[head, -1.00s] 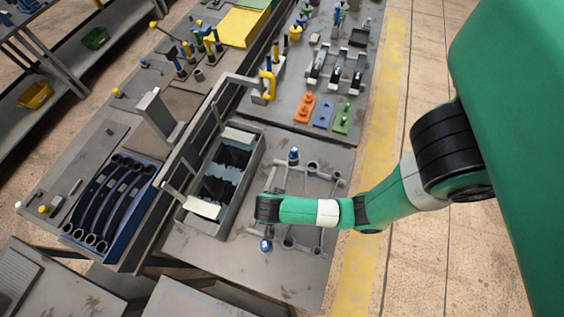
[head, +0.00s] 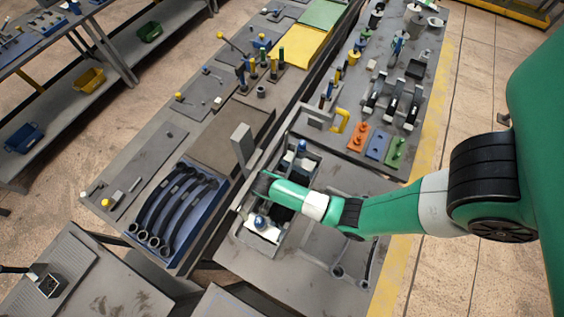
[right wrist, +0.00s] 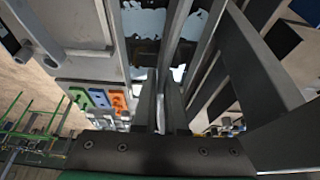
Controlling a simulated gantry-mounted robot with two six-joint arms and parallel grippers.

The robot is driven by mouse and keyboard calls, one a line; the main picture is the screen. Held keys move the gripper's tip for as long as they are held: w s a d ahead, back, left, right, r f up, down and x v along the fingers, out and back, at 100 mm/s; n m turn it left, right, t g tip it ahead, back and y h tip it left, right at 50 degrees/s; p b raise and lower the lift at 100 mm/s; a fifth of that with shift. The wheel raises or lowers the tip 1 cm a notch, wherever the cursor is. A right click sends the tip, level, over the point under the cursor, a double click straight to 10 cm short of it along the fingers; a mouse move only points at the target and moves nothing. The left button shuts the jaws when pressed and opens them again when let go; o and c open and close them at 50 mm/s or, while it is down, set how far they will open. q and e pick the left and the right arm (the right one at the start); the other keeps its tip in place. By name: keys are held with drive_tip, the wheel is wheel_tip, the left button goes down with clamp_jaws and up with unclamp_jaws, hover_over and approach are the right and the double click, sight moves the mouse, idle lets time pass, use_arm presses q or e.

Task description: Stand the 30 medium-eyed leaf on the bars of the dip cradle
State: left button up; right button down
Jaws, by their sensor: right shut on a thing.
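My right gripper (right wrist: 163,105) is shut on a narrow grey leaf (right wrist: 165,75), seen edge-on in the right wrist view. In the head view my green right arm reaches over the grey dip tank (head: 262,250) and hides the fingers and most of the leaf. Blue-topped pieces (head: 258,221) show above the tank on both sides of my wrist; I cannot tell how they join the leaf. Pale liquid and dark parts (right wrist: 145,50) lie below the fingers in the right wrist view. Contact between leaf and cradle bars is hidden. No number is legible. My left gripper is out of view.
A frame with ring posts (head: 337,271) stands right of the tank, partly behind my arm. A blue tray (head: 205,218) with several dark curved leaves lies left. A tall grey upright (head: 241,144) stands close to my wrist. Orange (head: 357,137), blue and green blocks sit beyond.

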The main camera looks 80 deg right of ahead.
drive_tip(key=shift+w+f+b, duration=0.1)
drive_tip(key=shift+f+b, duration=1.3)
drive_tip(key=shift+f, duration=1.45)
drive_tip(key=c, duration=1)
unclamp_jaws()
drive_tip(key=shift+o, duration=0.8)
drive_tip(key=shift+f, duration=0.15)
drive_tip(key=o, duration=0.4)
drive_tip(key=shift+o, duration=0.2)
